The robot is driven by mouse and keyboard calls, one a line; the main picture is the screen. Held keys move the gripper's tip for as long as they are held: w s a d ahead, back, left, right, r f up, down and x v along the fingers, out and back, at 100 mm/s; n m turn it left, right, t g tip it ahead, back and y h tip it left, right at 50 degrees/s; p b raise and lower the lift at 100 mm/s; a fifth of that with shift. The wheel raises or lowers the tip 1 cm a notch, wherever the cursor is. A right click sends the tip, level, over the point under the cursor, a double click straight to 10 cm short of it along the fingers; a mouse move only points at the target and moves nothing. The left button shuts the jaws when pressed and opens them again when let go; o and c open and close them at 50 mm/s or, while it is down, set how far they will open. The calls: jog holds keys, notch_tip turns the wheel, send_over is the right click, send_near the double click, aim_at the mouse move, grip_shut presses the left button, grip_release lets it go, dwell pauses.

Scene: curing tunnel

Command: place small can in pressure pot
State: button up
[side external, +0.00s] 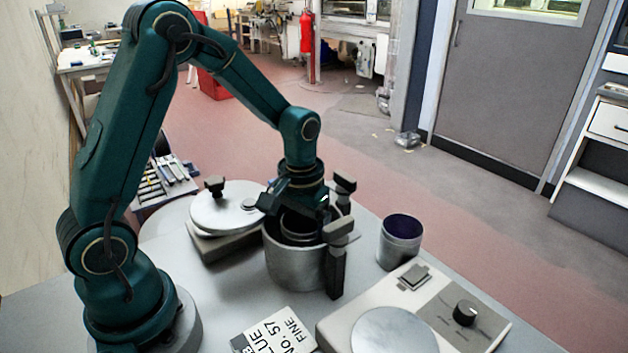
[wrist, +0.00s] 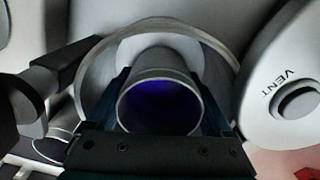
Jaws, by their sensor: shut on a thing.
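My gripper (side external: 300,203) points down over the pressure pot (side external: 287,268), a grey metal pot on the table with black clamp knobs at its rim. My gripper is shut on the small can (wrist: 159,106), a metal can with a dark blue-purple inside. In the wrist view the can sits between my two fingers, within the ring of the pot's rim (wrist: 93,84). In the side view the can (side external: 298,228) shows within the pot's mouth, its lower part hidden by the wall. I cannot tell whether it touches the pot floor.
The pot's lid (side external: 225,210) with a black knob lies on a grey block behind left; its VENT face shows in the wrist view (wrist: 283,75). Another can (side external: 400,243) stands right of the pot. A scale (side external: 415,315) and a glue card (side external: 275,332) lie in front.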

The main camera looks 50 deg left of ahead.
jog(key=shift+f, duration=0.35)
jog(key=o, duration=1.5)
jog(key=shift+f, duration=0.15)
notch_tip(320, 180, up, 12)
jog(key=f, duration=0.1)
jog(key=s+d+r+m+t, duration=0.1)
jog(key=s+d+t, duration=0.1)
jog(key=s, duration=0.3)
jog(key=s+d+r+m+t, duration=0.2)
jog(key=s+t, duration=0.1)
jog(key=s, duration=0.3)
jog(key=shift+r+m+t, duration=0.2)
jog(key=shift+m+t, duration=0.1)
